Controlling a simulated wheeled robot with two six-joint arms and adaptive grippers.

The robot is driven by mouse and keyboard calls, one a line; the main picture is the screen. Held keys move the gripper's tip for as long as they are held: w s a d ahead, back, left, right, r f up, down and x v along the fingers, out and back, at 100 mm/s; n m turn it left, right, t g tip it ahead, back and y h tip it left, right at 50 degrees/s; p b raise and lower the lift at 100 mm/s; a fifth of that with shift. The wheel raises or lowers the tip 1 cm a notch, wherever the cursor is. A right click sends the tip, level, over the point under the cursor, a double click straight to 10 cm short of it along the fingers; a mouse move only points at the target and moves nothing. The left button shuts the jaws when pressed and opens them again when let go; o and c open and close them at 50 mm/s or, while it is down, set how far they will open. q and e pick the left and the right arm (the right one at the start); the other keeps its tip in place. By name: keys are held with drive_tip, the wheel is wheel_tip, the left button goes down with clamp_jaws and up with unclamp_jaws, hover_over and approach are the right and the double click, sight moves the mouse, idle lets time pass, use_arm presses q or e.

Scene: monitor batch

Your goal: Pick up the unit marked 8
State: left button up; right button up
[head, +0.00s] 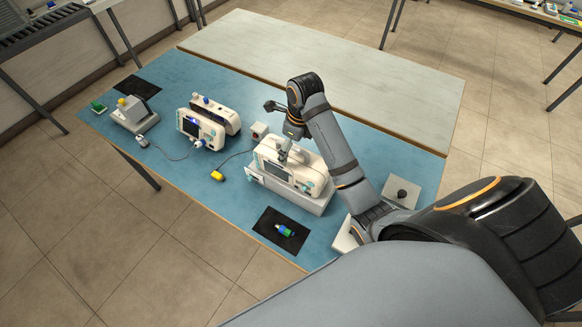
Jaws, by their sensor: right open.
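A white monitor unit (267,163) with a screen and teal corners stands on a grey base on the blue mat, right of the middle. My arm hides part of that unit's right side. My left gripper is out of view.
A grey device (132,112) stands at the left end of the blue mat (205,185). A yellow connector (217,176) on a cable lies mid-mat. A black pad (270,236) with a green and blue item lies in front. A pale bare table (400,85) adjoins behind.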

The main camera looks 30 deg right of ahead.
sight(293, 155)
drive_tip(key=shift+s+f+b, duration=0.3)
drive_tip(key=shift+f+b, duration=0.3)
drive_tip(key=shift+b, duration=0.15)
drive_tip(key=f, duration=0.1)
drive_tip(key=f+b, duration=0.2)
drive_tip(key=shift+w+a+f, duration=0.2)
drive_tip(key=shift+a+f, duration=0.05)
drive_tip(key=shift+w, duration=0.1)
drive_tip(key=shift+c, duration=0.5)
drive_tip(key=c, duration=1.4)
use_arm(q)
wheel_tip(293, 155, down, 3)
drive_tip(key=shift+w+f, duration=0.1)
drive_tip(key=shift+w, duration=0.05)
use_arm(e)
drive_tip(key=shift+c, duration=0.6)
drive_tip(key=shift+r, duration=0.1)
